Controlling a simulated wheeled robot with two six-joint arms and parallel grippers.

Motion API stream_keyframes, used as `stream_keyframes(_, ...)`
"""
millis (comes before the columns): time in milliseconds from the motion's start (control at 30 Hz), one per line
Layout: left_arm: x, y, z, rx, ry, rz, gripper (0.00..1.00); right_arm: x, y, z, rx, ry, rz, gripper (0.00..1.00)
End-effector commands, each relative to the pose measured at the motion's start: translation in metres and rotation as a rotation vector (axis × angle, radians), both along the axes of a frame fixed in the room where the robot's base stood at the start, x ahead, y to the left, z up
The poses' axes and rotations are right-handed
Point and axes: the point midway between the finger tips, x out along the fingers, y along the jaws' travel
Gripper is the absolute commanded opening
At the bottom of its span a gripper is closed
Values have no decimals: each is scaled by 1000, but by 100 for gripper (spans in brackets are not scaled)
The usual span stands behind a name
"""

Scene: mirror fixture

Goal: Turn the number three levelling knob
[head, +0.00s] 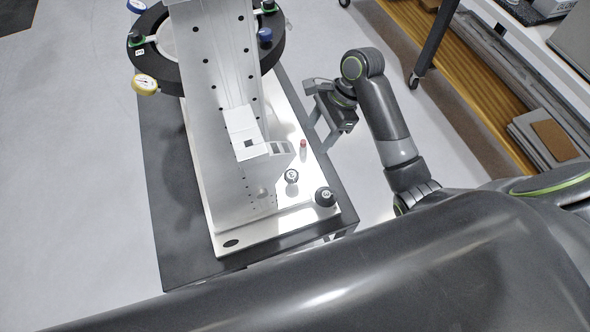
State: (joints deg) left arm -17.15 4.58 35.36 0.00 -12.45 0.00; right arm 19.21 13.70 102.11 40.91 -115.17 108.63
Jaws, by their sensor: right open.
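The mirror fixture has a tall pale metal plate (215,95) with a dark ring (272,55) behind it, standing on a white base plate (228,232). My right gripper (319,143) is open and empty beside the right edge of the base, apart from both knobs. My left gripper is not in view.
The base rests on a dark table (178,245). A shelf unit (520,85) stands at right.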

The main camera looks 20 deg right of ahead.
Motion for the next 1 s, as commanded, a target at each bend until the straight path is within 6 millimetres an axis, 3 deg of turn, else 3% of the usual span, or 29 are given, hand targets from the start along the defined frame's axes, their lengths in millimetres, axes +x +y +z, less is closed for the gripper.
stream_keyframes(100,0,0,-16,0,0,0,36,-1,8,-23,1,4,2,61)
stream_keyframes(167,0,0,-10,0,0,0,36,-2,14,-29,3,8,0,61)
stream_keyframes(633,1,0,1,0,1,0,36,-3,52,-121,0,6,3,61)
stream_keyframes(1000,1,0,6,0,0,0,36,-3,63,-151,-2,2,3,61)
